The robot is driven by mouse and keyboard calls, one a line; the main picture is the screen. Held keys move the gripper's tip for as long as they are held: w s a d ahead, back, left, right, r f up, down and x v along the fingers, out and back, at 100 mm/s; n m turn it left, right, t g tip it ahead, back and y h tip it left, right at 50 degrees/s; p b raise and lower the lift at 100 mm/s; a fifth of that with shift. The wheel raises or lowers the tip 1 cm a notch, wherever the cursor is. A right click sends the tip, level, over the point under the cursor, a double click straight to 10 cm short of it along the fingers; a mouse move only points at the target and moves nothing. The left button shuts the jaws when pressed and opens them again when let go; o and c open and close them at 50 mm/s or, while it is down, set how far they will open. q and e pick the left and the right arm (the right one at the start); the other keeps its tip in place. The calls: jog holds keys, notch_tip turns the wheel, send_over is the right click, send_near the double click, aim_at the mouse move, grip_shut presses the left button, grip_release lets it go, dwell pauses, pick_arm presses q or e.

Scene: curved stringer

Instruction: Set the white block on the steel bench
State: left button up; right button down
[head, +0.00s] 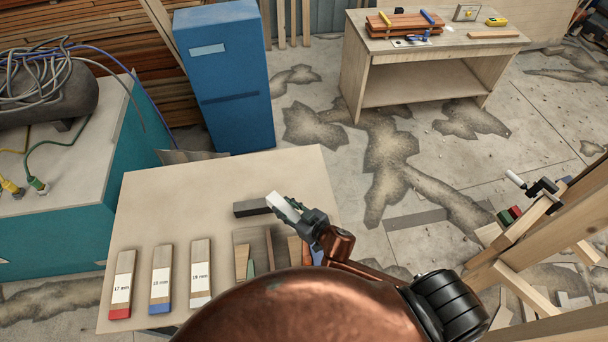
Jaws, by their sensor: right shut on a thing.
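My right gripper (288,207) is shut on a small white block (278,202), which sticks out past the fingertips toward the upper left and looks tilted. The gripper and block are over the right part of a beige-topped table (190,205). A dark grey bar (251,208) lies on this table just left of the block; whether they touch I cannot tell. No bench in view is plainly steel; the beige table is the nearest surface. My left gripper is not in view.
Labelled wooden pieces with red (121,290), blue (161,285) and white (200,280) ends lie at the table's front left. Several wood strips (255,250) lie near my arm. A blue cabinet (225,80) stands behind. A wooden workbench (425,75) stands farther back.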

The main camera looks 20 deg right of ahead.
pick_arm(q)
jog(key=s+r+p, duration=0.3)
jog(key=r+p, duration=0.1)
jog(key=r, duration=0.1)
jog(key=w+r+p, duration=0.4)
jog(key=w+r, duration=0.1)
pick_arm(e)
jog(key=w+d+f+n+g+y, duration=0.1)
jog(key=w+d+n+y, duration=0.1)
jog(key=w+d, duration=0.6)
jog(key=f+b, duration=0.2)
jog(key=s+d+f+b, duration=0.2)
jog(key=f+b, duration=0.1)
jog(key=shift+d+f+b, duration=0.1)
jog(key=shift+f+b, duration=0.2)
jog(key=shift+f, duration=0.05)
jog(key=shift+f+b, duration=0.5)
jog(key=shift+b, duration=0.05)
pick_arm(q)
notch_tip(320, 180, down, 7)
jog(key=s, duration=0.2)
pick_arm(e)
jog(key=shift+f, duration=0.1)
pick_arm(q)
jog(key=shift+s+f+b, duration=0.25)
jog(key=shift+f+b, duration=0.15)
jog(key=shift+b, duration=0.05)
pick_arm(e)
jog(key=shift+f, duration=0.55)
